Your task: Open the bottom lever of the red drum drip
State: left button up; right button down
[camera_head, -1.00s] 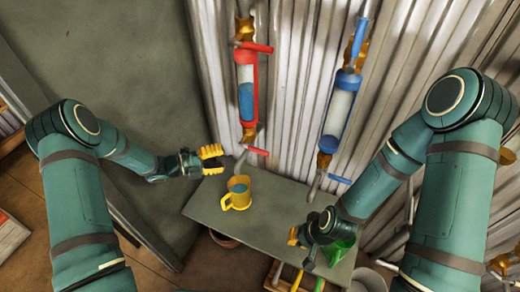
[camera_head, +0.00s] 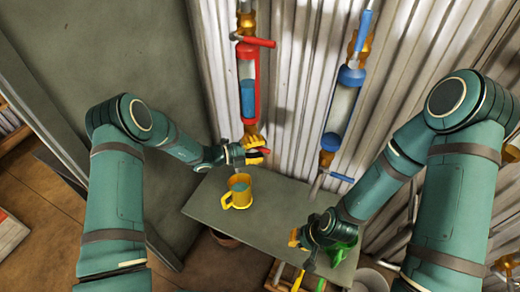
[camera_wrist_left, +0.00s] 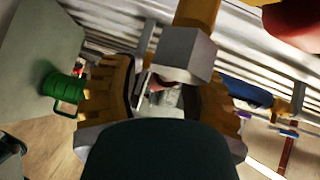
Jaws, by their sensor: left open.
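The red drum (camera_head: 248,85) hangs upright on the corrugated wall and holds blue liquid. Its red top lever (camera_head: 258,42) points right. Its red bottom lever (camera_head: 263,151) shows just at the fingers of my left gripper (camera_head: 255,147), which is open around or beside the bottom fitting; contact cannot be told. In the left wrist view the yellow fingers (camera_wrist_left: 162,95) stand apart with a grey block (camera_wrist_left: 187,52) between or beyond them. A blurred red part (camera_wrist_left: 295,24) is at the top right. My right gripper (camera_head: 298,238) is low at the right, its jaws unclear.
A yellow mug (camera_head: 239,192) with bluish liquid stands on the grey table (camera_head: 215,215) below the red drum. A blue drum (camera_head: 343,105) hangs to the right. A green vessel (camera_head: 342,250) is beside my right gripper.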

pick_arm(q)
grip_shut()
jog(key=shift+r, duration=0.15)
dwell(0.4)
notch_tip(320, 180, up, 2)
jog(key=n+t+h, duration=0.1)
jog(key=n+h, duration=0.1)
jog(key=shift+w+a+n+h, duration=0.1)
jog(key=shift+a+n+h, duration=0.05)
jog(key=shift+n+h, duration=0.15)
jog(key=shift+w+a+r+n+t+h+b, duration=0.1)
jog(key=shift+a+r+n+t+h+b, duration=0.1)
jog(key=shift+r+n+t+h, duration=0.4)
jog(key=shift+w+a+r+n+t+h+b, duration=0.1)
jog(key=shift+a+r+n+t+h+b, duration=0.2)
jog(key=shift+n, duration=0.5)
jog(key=shift+d+r, duration=0.1)
jog(key=shift+d, duration=0.05)
